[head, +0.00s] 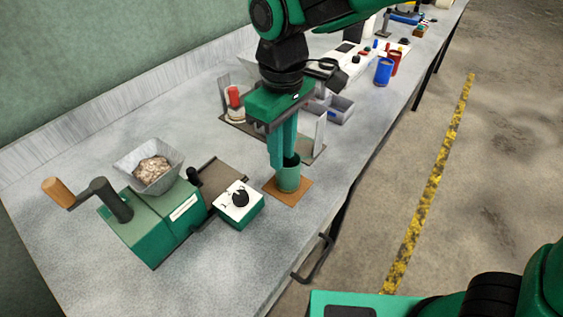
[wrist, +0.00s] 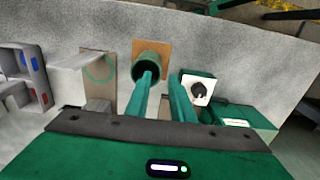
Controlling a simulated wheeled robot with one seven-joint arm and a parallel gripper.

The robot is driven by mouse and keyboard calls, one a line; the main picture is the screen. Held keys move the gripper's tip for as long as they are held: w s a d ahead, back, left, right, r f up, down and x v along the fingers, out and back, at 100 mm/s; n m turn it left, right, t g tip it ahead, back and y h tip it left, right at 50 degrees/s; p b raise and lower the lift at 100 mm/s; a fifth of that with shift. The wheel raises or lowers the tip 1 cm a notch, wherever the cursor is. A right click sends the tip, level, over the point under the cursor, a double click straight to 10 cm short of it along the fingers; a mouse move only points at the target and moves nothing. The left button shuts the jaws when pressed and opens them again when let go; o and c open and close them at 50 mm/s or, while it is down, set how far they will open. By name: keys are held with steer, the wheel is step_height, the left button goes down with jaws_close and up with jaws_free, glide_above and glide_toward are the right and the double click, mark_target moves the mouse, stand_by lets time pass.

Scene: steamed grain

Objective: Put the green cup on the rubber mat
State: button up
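The green cup (head: 288,178) stands upright on a tan-brown square pad (head: 270,186). In the wrist view the cup (wrist: 146,70) shows its dark open mouth, with the pad (wrist: 150,46) around its base. My gripper (head: 283,160) points down at the cup from above. In the wrist view its two fingers (wrist: 162,76) are apart; one tip overlaps the cup's mouth and the other is to the right of the cup. Contact with the cup wall is unclear. I cannot tell for certain which surface is the rubber mat; a flat dark brown plate (head: 222,172) lies left of the cup.
A green grain machine (head: 150,232) with hopper and crank stands at left. A white-topped knob box (head: 238,206) is close to the cup. Behind are a brown board (head: 309,155) with grey uprights, a grey bin (head: 341,110), and blue (head: 384,71) and red (head: 396,62) cups.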

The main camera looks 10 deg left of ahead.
step_height(320, 180, up, 5)
steer(key=shift+r, duration=0.15)
steer(key=w+d+f+m, duration=0.15)
steer(key=d+m, duration=0.35)
steer(key=d, duration=0.9)
steer(key=w+d+f+m, duration=0.15)
steer(key=d+m, duration=0.25)
steer(key=d, duration=1)
steer(key=s+d+f+m, duration=0.2)
steer(key=s+d+m, duration=0.2)
steer(key=s+d, duration=0.3)
steer(key=s+d+f+m, duration=0.2)
steer(key=s+d+m, duration=0.3)
steer(key=s+d, duration=0.3)
steer(key=shift+d+f, duration=0.4)
steer(key=shift+d, duration=0.65)
